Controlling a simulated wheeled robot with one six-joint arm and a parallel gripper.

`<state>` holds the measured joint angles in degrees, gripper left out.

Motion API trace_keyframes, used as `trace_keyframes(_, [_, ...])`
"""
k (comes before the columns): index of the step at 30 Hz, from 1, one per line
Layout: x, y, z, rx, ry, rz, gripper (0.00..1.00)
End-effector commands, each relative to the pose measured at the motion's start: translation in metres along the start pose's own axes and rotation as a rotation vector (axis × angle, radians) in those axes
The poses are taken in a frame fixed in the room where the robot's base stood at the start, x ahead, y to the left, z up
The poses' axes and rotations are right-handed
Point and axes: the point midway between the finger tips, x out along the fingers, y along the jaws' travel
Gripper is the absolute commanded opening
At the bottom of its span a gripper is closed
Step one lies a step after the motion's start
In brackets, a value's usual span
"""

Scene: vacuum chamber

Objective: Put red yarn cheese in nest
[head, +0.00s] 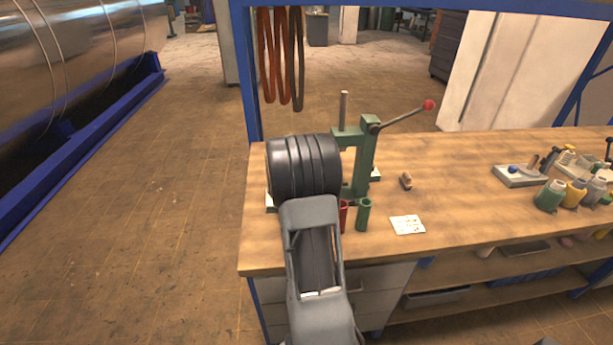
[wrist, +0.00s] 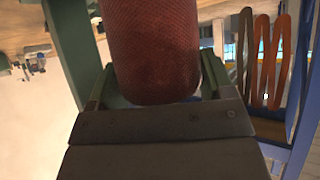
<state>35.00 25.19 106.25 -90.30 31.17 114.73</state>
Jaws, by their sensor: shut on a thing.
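The red yarn cheese (wrist: 155,45), a textured red cylinder, fills the upper middle of the wrist view. My gripper (wrist: 158,82) is shut on it, with one finger on each side. The far end of the yarn cheese runs out of the picture. In the head view my own arm hides the gripper and the held yarn cheese. I cannot make out the nest in either view; it may be hidden behind my arm.
A green press (head: 360,155) with a red-knobbed lever stands on the wooden bench (head: 450,185). A small red cylinder (head: 344,217) and green cylinder (head: 363,214) stand before it, near a white card (head: 407,225). Bottles (head: 575,193) crowd the right. Hose loops (head: 281,60) hang behind.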

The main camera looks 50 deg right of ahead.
Motion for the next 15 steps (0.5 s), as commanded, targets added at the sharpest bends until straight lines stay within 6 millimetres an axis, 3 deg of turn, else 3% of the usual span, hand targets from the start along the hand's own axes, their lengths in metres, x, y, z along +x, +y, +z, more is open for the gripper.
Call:
trace_keyframes(6, [0.008, -0.009, 0.009, -0.002, -0.002, 0.000, 0.47])
trace_keyframes(15, [0.024, -0.007, 0.031, 0.000, 0.000, 0.000, 0.47])
